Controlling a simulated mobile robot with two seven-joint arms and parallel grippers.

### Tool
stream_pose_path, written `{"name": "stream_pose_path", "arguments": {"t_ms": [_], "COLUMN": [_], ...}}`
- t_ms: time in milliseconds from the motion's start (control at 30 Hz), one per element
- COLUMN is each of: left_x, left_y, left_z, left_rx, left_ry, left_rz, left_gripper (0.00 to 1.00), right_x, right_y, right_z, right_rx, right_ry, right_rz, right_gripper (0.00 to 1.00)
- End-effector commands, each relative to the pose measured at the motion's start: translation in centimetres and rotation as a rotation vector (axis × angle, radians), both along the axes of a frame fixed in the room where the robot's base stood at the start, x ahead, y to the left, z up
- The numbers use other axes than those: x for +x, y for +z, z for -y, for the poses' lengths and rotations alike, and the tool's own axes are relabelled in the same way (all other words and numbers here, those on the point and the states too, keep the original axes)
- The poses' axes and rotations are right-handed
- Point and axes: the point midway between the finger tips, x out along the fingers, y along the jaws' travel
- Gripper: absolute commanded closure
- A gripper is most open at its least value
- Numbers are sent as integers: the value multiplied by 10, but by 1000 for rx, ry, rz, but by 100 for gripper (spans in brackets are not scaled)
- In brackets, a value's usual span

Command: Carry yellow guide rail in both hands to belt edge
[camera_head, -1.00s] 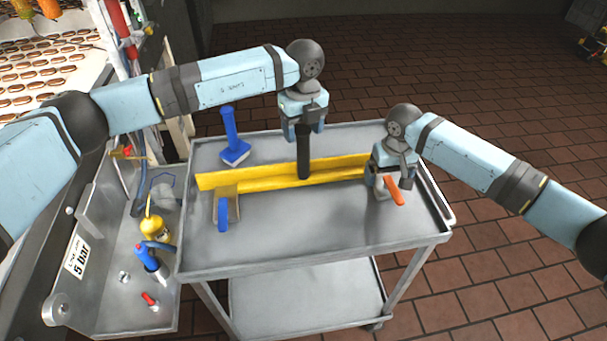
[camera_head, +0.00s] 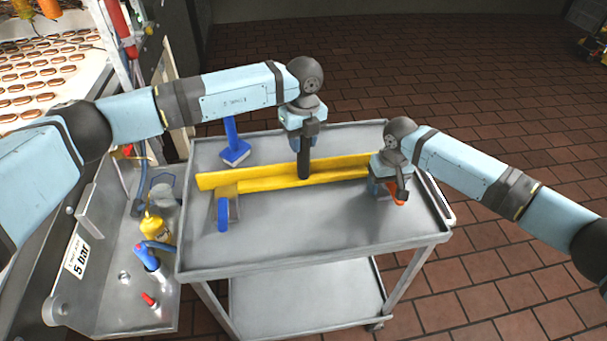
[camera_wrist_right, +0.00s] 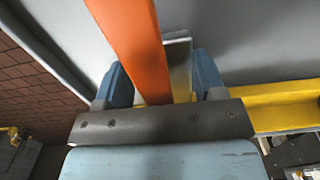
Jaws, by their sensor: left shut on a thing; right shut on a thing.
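The long yellow guide rail (camera_head: 265,182) lies across the grey cart top. My left gripper (camera_head: 304,148) is above the middle of the rail, shut on an upright black bar (camera_head: 304,165) that stands in front of the rail. I cannot tell if the bar is fixed to the rail. My right gripper (camera_head: 384,188) is low over the cart at the rail's right end and hides that end. It is shut on an orange-handled tool (camera_head: 397,199). In the right wrist view the orange handle (camera_wrist_right: 135,45) runs between the fingers, with the rail (camera_wrist_right: 288,104) beside them.
A blue-handled brush (camera_head: 232,140) stands behind the rail's left part. A blue and tan tool (camera_head: 222,212) lies before its left end. The cart's front (camera_head: 300,240) is clear. A steel bench (camera_head: 110,280) with bottles and a belt of biscuits (camera_head: 40,75) are at left.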

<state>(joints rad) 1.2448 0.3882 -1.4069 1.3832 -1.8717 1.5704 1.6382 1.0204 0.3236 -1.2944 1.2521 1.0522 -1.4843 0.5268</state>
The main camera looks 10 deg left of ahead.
Motion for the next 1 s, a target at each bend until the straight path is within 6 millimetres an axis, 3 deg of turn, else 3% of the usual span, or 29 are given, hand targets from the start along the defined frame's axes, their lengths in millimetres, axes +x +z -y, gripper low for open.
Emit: {"name": "stream_pose_path", "arguments": {"t_ms": [367,1000], "left_x": [0,0], "left_y": [5,52], "left_z": [0,0], "left_rx": [-1,-1], "left_ry": [0,0], "left_rz": [2,1], "left_gripper": [100,100], "right_x": [0,0], "right_y": [5,52], "right_z": [0,0], "right_rx": [2,1], "right_ry": [0,0], "right_rz": [2,1], "right_gripper": [94,94]}}
